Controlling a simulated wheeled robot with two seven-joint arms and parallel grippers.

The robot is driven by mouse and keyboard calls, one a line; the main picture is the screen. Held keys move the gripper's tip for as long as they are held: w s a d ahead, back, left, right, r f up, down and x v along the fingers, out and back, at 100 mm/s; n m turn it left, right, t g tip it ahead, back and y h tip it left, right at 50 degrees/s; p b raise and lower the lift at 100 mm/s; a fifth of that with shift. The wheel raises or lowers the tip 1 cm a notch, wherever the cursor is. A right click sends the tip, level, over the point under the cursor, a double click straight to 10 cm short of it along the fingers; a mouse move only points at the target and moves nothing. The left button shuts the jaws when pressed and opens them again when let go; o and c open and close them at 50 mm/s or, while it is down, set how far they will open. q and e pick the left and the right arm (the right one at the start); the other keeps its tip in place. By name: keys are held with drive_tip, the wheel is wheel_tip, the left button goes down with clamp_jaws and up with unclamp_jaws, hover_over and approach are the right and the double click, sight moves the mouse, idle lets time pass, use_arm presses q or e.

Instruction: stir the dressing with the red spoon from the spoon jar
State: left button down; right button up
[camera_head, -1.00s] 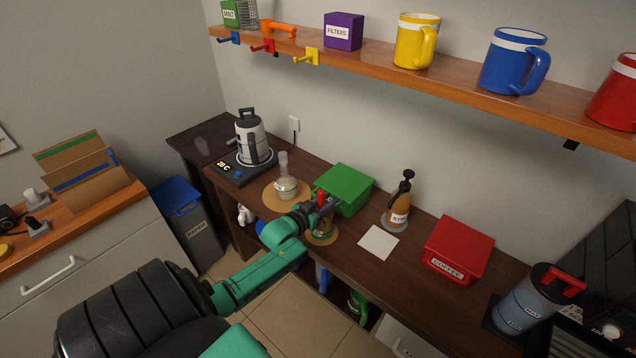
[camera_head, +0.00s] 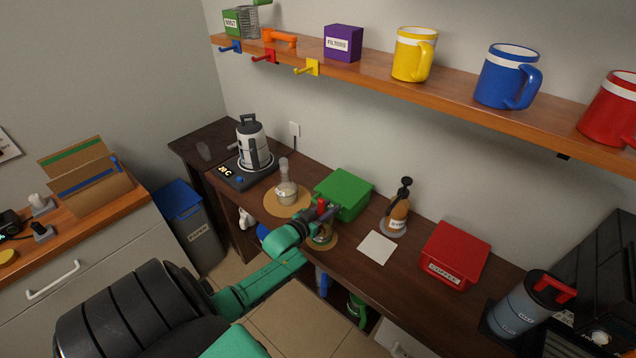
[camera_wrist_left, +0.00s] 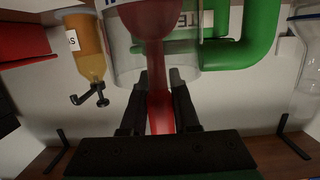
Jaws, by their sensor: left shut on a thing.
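My left gripper (camera_head: 323,211) is over a small vessel (camera_head: 321,240) on a round cork mat beside the green box. It is shut on the red spoon (camera_head: 322,204). In the left wrist view the red spoon (camera_wrist_left: 160,105) runs from between the dark fingers (camera_wrist_left: 158,100) into a clear vessel (camera_wrist_left: 122,55) with a thick green handle (camera_wrist_left: 255,45). The spoon's wider end shows through the clear wall. The dressing is hard to make out, and whether the spoon touches it cannot be told. My right gripper is out of view.
A green box (camera_head: 343,193) stands close behind the gripper. A glass flask (camera_head: 286,192) is to the left on a cork mat, and a syrup bottle (camera_head: 398,212) to the right. A white square (camera_head: 377,247) lies bare on the counter. The mug shelf (camera_head: 440,92) runs above.

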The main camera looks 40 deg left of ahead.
use_arm(q)
drive_tip(key=shift+r, duration=0.1)
idle(0.6)
wheel_tip(320, 180, up, 9)
drive_tip(key=p, duration=0.9)
drive_tip(key=shift+r, duration=0.15)
wheel_tip(320, 180, up, 5)
drive_tip(key=p, duration=0.3)
idle(1.2)
